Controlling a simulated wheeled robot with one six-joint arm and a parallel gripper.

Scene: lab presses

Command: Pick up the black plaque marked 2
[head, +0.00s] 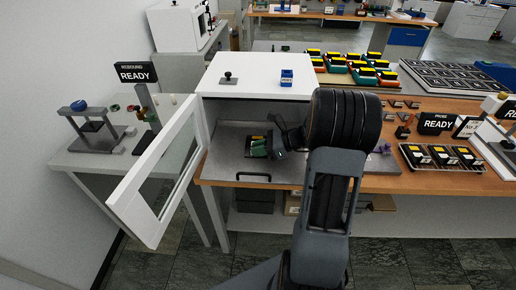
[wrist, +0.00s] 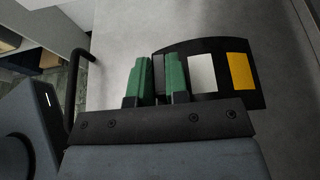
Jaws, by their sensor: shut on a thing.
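My gripper (wrist: 158,80) has green fingers, shut on a thin black part between them. That part seems to belong to the black plaque (wrist: 254,96), which lies beyond and to the right of the fingers in the wrist view. The plaque has a rounded edge, a white patch and a yellow patch; I cannot read a 2 on it. In the head view my gripper (head: 258,148) is inside the open white cabinet (head: 262,75), low over its grey floor. My arm hides part of the cabinet's right side.
The cabinet's white framed door (head: 158,185) stands open to the left. A black bar handle (head: 253,176) is at the front edge.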

